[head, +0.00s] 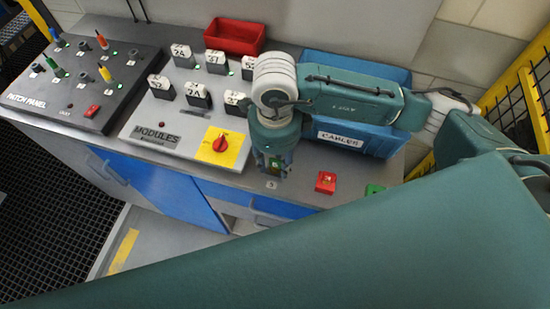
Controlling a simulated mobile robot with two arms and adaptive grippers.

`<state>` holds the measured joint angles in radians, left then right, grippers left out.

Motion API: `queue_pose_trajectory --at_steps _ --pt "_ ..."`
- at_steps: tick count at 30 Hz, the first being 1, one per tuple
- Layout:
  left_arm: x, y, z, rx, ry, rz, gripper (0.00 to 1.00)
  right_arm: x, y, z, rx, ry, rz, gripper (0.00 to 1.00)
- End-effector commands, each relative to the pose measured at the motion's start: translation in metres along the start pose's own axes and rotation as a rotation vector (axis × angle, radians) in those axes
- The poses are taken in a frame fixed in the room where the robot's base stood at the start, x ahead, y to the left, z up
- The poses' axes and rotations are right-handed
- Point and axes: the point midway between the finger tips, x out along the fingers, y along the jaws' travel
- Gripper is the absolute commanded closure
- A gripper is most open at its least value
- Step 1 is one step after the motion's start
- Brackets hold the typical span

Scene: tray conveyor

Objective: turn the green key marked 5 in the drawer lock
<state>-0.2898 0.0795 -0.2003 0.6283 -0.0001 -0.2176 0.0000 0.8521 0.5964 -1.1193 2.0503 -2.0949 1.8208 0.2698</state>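My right gripper (271,168) points down at the front edge of the grey counter, above the blue drawer (268,205). Small green and yellowish parts show between its fingers, but I cannot tell whether they are the key or part of the gripper. The drawer lock cannot be made out; the gripper covers that area. A small pale numbered label (271,184) shows just below the fingertips. A green piece (374,190) lies at the counter edge to the right, partly hidden by my arm link; its marking is unreadable. My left gripper is out of view.
A red piece (326,182) lies right of the gripper. A modules panel (180,135) with a red knob (220,144) is at its left, then a patch panel (85,100). A blue cables bin (375,140) and a red bin (234,36) stand behind. A blue door (165,185) stands ajar.

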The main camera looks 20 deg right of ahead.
Motion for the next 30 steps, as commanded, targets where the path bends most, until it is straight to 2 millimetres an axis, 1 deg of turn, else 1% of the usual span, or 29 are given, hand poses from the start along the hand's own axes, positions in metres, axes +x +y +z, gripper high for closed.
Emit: queue_pose_trajectory --at_steps 7,8,9,13,22,30 --pt "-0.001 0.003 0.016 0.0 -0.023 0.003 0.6 0.002 0.0 0.0 0.0 0.0 0.0 0.64" --pt "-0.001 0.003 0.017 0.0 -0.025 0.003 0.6 0.001 0.0 0.0 0.0 0.0 0.0 0.66" --pt "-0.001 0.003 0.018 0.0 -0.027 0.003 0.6 0.001 0.0 0.0 0.0 0.0 0.0 0.73" --pt "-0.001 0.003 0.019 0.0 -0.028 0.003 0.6 0.001 0.0 0.0 0.0 0.0 0.0 0.99" --pt "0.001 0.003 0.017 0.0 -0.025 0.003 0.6 0.001 0.0 0.0 0.024 -0.001 0.0 1.0" --pt "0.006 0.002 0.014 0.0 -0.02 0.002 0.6 0.002 0.0 0.001 0.244 -0.001 0.0 1.0"
